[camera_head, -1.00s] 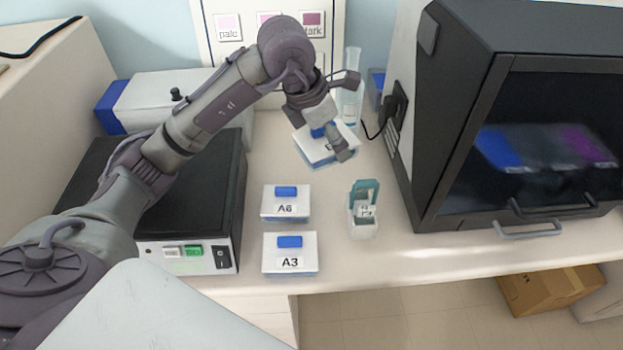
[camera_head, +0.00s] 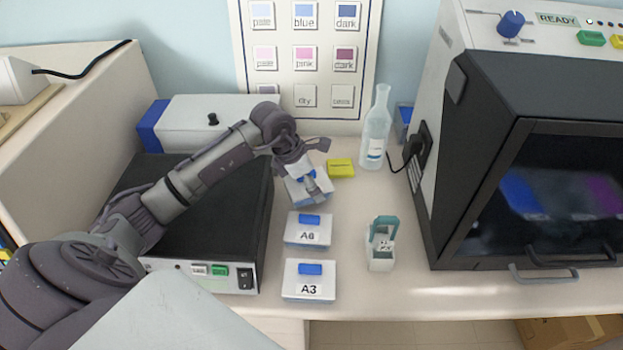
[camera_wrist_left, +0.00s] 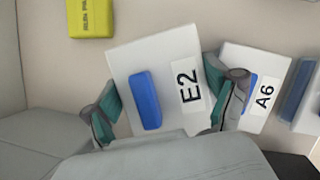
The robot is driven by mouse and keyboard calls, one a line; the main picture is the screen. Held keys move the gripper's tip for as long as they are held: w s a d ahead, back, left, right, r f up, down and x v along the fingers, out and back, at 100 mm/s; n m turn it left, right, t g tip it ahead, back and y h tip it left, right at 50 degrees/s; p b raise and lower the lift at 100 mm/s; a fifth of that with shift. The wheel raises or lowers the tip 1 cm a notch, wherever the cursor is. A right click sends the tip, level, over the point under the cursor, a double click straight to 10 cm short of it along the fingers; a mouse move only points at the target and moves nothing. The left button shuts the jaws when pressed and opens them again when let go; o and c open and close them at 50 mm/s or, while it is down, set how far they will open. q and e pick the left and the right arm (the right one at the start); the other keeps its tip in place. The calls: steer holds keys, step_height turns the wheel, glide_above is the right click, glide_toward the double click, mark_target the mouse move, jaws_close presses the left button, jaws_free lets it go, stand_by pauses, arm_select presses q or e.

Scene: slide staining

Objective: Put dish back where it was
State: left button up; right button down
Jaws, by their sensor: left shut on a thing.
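The dish E2 (camera_wrist_left: 165,80) has a white lid with a blue handle and an "E2" label. My left gripper (camera_head: 318,182) is shut on it, with one finger at each side of the dish in the left wrist view (camera_wrist_left: 163,108). In the head view the dish (camera_head: 299,191) is just behind dish A6 (camera_head: 307,235), in line with it and dish A3 (camera_head: 309,289). I cannot tell whether E2 touches the table. My right gripper is not in view.
A yellow block (camera_head: 340,168) lies right of E2, with a bottle (camera_head: 376,130) behind it. A black-topped device (camera_head: 205,225) stands close on the left. A small open white-and-teal holder (camera_head: 381,250) and a large dark cabinet (camera_head: 530,190) are on the right.

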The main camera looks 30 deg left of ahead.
mark_target(293, 187)
arm_select(q)
steer(key=shift+f, duration=0.1)
steer(key=shift+f, duration=0.15)
steer(key=o, duration=1.2)
steer(key=shift+r, duration=0.25)
steer(key=shift+a+r, duration=0.1)
steer(key=shift+r, duration=0.1)
steer(key=b+v, duration=0.2)
steer(key=v, duration=0.9)
steer(key=shift+s+r+b, duration=0.15)
steer(key=shift+r+b, duration=0.05)
steer(key=shift+b, duration=0.1)
